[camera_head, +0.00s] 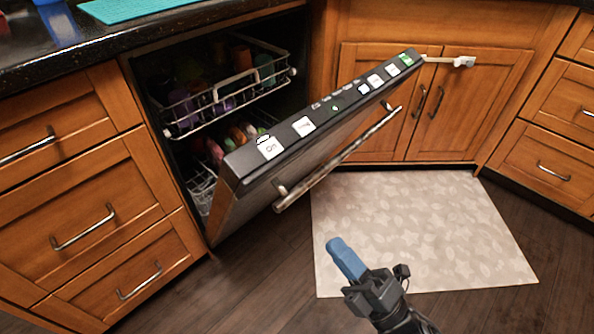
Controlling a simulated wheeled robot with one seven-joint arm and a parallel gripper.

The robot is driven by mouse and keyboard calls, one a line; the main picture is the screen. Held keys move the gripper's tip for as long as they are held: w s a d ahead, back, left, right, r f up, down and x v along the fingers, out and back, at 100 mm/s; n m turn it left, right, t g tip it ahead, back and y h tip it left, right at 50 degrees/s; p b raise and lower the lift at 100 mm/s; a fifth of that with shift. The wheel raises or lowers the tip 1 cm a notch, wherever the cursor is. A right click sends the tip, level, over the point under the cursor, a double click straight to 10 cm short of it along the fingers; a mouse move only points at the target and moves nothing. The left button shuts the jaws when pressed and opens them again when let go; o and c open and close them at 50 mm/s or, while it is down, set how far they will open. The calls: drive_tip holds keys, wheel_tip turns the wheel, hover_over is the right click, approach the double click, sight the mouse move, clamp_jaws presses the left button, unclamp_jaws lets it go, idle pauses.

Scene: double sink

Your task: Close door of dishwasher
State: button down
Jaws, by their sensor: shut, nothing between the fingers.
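The dishwasher door (330,134) is partly open and tilted outward from the dishwasher. Its dark top edge carries white and green labels, and a metal bar handle (340,162) runs along its outer face. My gripper (340,252) is at the bottom centre, in front of the door and apart from it in the picture. It is shut and empty, with its blue fingers together. The upper rack (225,98) and the lower rack (203,190) hold several colourful items and sit inside the dishwasher. The door hides part of the lower rack.
Wooden drawers (90,215) stand left of the dishwasher. Cabinet doors (455,105) stand behind and to the right, with a white latch (460,62) near the door's far corner. A pale mat (440,230) lies on the dark floor.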

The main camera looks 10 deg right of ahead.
sight(276, 172)
drive_tip(key=shift+n, duration=0.4)
drive_tip(key=x, duration=1.4)
drive_tip(key=shift+w+a+r, duration=0.15)
drive_tip(key=shift+w, duration=0.15)
